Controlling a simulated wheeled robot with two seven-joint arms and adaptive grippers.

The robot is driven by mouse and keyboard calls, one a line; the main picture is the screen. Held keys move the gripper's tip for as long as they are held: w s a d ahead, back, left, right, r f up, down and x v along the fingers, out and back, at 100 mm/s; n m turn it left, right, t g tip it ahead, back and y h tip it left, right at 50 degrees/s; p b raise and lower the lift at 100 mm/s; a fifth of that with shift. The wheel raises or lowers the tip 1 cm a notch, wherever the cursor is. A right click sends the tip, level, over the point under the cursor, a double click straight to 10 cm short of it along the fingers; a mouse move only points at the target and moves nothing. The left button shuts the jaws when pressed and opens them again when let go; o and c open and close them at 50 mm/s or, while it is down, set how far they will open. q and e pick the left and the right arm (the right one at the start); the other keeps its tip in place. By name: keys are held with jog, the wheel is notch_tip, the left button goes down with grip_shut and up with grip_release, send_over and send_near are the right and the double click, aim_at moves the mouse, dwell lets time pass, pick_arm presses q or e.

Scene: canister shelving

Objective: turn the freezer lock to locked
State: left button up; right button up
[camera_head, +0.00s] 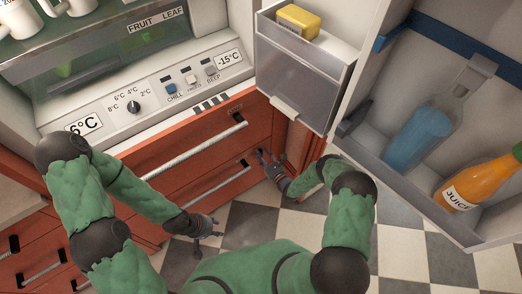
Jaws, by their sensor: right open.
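The freezer's red drawer fronts (190,158) fill the lower middle of the head view, with long pale handles. A freezer lock cannot be made out clearly; the spot near the right end of the lower drawer is partly covered by my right gripper. My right gripper (266,158) is open, with its fingers at the right end of the lower drawer front, by the red side edge. Whether it touches anything there cannot be told. My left gripper (208,236) hangs over the floor in front of the drawers, its fingers apart and empty.
A control panel (140,104) with a dial, buttons and temperature displays sits above the drawers. The open fridge door at right holds a blue bottle (415,140), an orange juice bottle (480,182) and a bin with a yellow box (298,20). Checkered floor (400,250) lies below.

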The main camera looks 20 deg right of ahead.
jog(key=shift+w+a, duration=0.1)
jog(key=c, duration=0.9)
jog(key=shift+n, duration=0.4)
jog(key=n, duration=1.1)
jog(key=f+n, duration=0.1)
jog(key=n, duration=0.5)
jog(key=shift+a+f+b, duration=0.1)
jog(key=shift+a+b, duration=0.15)
jog(key=shift+b, duration=0.05)
jog(key=shift+n, duration=0.3)
